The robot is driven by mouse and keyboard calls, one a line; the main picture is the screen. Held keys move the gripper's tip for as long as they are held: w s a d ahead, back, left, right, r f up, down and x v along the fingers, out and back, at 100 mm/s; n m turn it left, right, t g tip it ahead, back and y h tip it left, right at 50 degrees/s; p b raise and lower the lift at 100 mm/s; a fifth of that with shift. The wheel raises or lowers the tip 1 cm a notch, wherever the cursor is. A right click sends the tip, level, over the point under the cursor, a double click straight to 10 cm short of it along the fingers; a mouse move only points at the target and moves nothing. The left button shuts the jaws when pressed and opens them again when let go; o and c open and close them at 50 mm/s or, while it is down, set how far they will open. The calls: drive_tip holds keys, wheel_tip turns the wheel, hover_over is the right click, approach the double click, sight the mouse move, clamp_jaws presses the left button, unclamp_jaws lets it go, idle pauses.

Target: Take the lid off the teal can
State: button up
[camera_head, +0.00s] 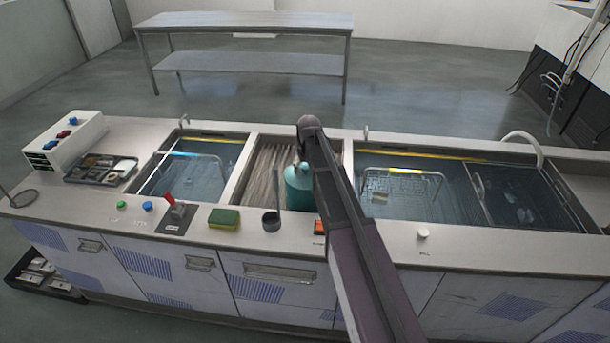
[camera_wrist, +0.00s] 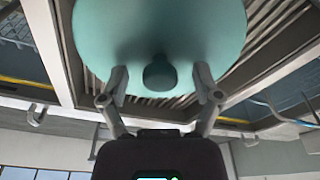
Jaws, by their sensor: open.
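The teal can (camera_head: 300,187) stands in the slatted middle bay of the counter, partly hidden behind my arm in the head view. In the wrist view its round teal lid (camera_wrist: 158,25) fills the upper middle, with a small darker teal knob (camera_wrist: 158,73). My gripper (camera_wrist: 160,81) is open and empty, with one finger on either side of the knob. A gap shows between the knob and each finger. I cannot tell how far the fingertips are from the lid's surface.
Water tanks lie left (camera_head: 205,170) and right (camera_head: 420,190) of the slatted bay (camera_head: 262,175). A tray (camera_head: 101,169) lies at left.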

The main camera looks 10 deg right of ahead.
sight(306, 167)
clamp_jaws()
drive_tip(key=shift+r, duration=0.15)
idle(0.4)
wheel_tip(306, 167, up, 10)
drive_tip(key=p, duration=1)
idle(0.5)
